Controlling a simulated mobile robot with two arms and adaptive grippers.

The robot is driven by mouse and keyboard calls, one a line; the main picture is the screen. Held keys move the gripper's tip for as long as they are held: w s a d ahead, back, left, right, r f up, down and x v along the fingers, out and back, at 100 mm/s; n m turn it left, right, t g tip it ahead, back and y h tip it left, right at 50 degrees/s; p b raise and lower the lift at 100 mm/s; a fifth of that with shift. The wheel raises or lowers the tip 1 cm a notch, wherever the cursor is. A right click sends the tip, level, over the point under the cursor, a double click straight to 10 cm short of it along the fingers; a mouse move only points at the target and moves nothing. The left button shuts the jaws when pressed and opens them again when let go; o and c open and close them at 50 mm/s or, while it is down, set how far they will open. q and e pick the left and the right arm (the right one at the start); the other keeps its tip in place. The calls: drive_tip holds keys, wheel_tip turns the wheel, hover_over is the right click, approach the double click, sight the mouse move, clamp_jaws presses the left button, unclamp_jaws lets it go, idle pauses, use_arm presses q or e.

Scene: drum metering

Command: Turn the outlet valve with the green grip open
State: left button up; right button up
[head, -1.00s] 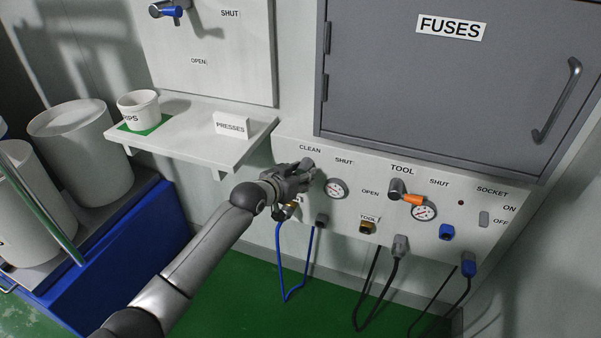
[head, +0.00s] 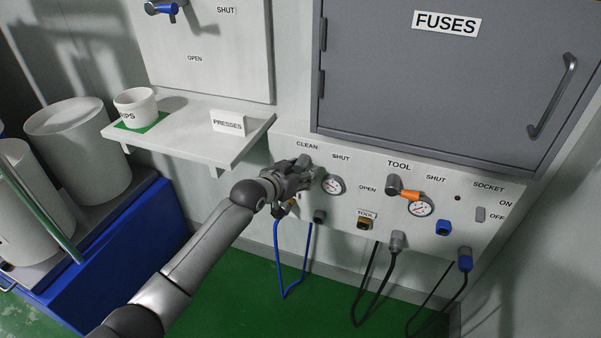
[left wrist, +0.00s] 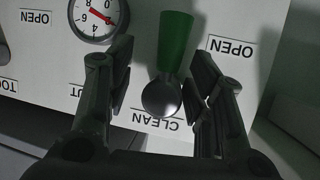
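The green grip (left wrist: 175,42) of the CLEAN valve shows in the left wrist view, which sees the panel upside down. It runs from the round grey hub (left wrist: 161,98) up the picture, away from the CLEAN label (left wrist: 157,121). An OPEN label (left wrist: 231,47) is to its right. My left gripper (left wrist: 160,75) is open, one finger on each side of the valve, with visible gaps. In the head view my left gripper (head: 303,172) is at the CLEAN valve and hides the green grip. My right gripper is not in view.
A gauge (head: 333,184) is just right of my left gripper. The TOOL valve with an orange grip (head: 408,194) is farther right. A shelf (head: 180,145) with a cup (head: 136,106) juts out at upper left. A blue hose (head: 278,262) hangs below; the fuse cabinet (head: 450,90) is above.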

use_arm(q)
drive_tip(key=shift+a, duration=0.1)
drive_tip(key=shift+s+a+r, duration=0.2)
drive_tip(key=shift+s+a, duration=0.05)
drive_tip(key=shift+s, duration=0.1)
drive_tip(key=v, duration=1.1)
